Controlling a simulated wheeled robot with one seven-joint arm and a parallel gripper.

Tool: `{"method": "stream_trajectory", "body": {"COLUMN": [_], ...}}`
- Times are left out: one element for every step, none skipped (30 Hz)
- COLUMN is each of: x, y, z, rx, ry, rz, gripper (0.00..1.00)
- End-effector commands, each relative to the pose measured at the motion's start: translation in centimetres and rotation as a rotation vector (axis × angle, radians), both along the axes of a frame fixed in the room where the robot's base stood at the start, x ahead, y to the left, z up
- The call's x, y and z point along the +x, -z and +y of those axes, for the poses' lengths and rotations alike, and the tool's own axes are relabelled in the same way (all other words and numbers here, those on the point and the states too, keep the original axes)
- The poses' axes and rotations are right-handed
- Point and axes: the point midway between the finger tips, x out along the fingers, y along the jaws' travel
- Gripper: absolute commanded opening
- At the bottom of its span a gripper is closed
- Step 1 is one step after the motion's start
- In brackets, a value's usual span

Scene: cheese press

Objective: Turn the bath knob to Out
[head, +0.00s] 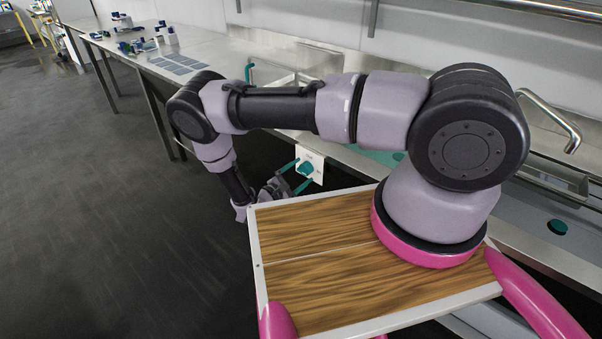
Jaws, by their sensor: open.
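A teal knob (306,169) sits on a white plate (316,158) on the front of the steel counter, near the middle of the head view. Small markings on the plate are too small to read. My gripper (302,171) is at the knob, with its teal fingers apart, one at the upper left and one at the lower right of it. Whether the fingers touch the knob cannot be told. The knob's pointing direction is not clear.
The steel counter (215,50) runs along the wall with blue and grey items at its far end. A curved tap (550,118) stands at the right. Another dark teal round part (557,227) is on the front at the right. The floor (80,200) at left is clear.

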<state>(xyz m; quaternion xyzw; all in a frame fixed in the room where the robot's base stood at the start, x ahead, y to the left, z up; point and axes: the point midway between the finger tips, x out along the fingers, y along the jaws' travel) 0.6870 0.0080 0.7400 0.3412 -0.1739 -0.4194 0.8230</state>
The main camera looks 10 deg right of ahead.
Motion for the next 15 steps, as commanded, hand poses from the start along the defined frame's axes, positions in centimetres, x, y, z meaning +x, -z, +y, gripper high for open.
{"method": "stream_trajectory", "body": {"x": [0.12,0.17,0.22,0.24,0.24,0.24,0.24,0.24,0.24,0.24,0.23,0.23,0.23,0.22,0.22], "y": [0.01,0.01,0.01,0.01,0.01,0.01,0.01,0.01,0.01,0.01,0.01,0.01,0.01,0.01,0.01], "z": [-0.2,-0.26,-0.32,-0.34,-0.34,-0.34,-0.34,-0.34,-0.34,-0.34,-0.33,-0.33,-0.33,-0.32,-0.32], "rx": [-0.001,-0.001,-0.001,0.0,0.0,0.0,0.0,0.0,0.0,-0.001,0.0,-0.001,-0.001,-0.001,-0.001], "ry": [0.0,0.0,0.0,-0.001,-0.001,-0.001,-0.001,-0.001,-0.001,0.0,-0.001,0.0,0.0,0.0,0.0], "rz": [0.001,0.001,0.001,0.001,0.001,0.001,0.001,0.001,0.001,0.001,0.001,0.001,0.001,0.001,0.001], "gripper": [0.88,0.88,0.88,0.88,0.88,0.88,0.88,0.88,0.88,0.84,0.73,0.57,0.46,0.34,0.19]}}
